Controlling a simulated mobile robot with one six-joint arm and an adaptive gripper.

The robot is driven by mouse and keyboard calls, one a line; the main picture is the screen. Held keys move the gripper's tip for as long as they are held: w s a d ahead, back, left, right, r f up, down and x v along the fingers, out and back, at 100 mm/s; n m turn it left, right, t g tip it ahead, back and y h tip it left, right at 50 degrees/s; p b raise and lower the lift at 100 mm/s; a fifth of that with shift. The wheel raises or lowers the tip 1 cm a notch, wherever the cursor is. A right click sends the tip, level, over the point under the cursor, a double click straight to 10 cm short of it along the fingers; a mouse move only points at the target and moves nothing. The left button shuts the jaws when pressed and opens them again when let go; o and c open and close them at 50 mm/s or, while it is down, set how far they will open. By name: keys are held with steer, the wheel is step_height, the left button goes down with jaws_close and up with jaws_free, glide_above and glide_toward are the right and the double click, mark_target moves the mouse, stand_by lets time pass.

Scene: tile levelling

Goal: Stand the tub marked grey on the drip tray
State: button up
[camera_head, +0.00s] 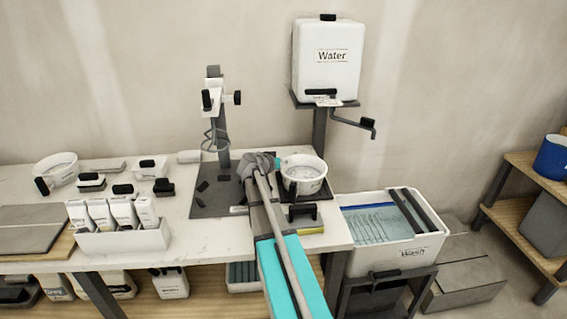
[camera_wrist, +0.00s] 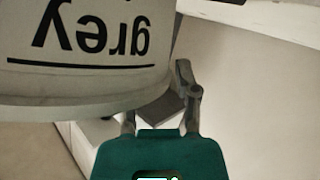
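The tub marked grey (camera_head: 304,174) is a round white tub with pale grey contents, toward the right end of the bench in the head view. In the wrist view the tub (camera_wrist: 80,75) fills the upper left, close up, its word "grey" upside down. My gripper (camera_head: 268,162) is at the tub's left side in the head view. In the wrist view its fingers (camera_wrist: 158,105) stand apart, and the tub's rim covers part of the left one. Whether they grip the tub is hidden. A dark flat tray (camera_head: 205,208) under the whisk stand may be the drip tray.
The whisk stand (camera_head: 224,135) rises behind the dark tray, which has small dark pieces on it. A white bin of bottles (camera_head: 122,242) stands at left. The water tank (camera_head: 327,65) and wash tub (camera_head: 393,257) are at right.

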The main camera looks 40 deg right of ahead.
steer(key=shift+a+r, duration=0.1)
stand_by(0.3)
steer(key=p+v, duration=0.4)
steer(key=v, duration=0.7)
steer(key=shift+s+a+r, duration=0.15)
steer(key=shift+a+r, duration=0.05)
steer(key=shift+a, duration=0.1)
steer(key=shift+p, duration=0.3)
steer(key=s+a+n+g+y+p, duration=0.1)
steer(key=s+a+n+y+p, duration=0.3)
steer(key=a, duration=0.6)
steer(key=s+a+n+g+y+p, duration=0.1)
steer(key=s+a+n+y+p, duration=0.2)
steer(key=a, duration=0.8)
steer(key=s+a+n+y+p, duration=0.4)
steer(key=s+a+y, duration=0.2)
steer(key=a, duration=0.5)
steer(key=shift+s+a+n+g+p, duration=0.25)
steer(key=shift+s+n+g+p, duration=0.15)
steer(key=shift+s, duration=0.35)
steer(key=shift+d, duration=0.1)
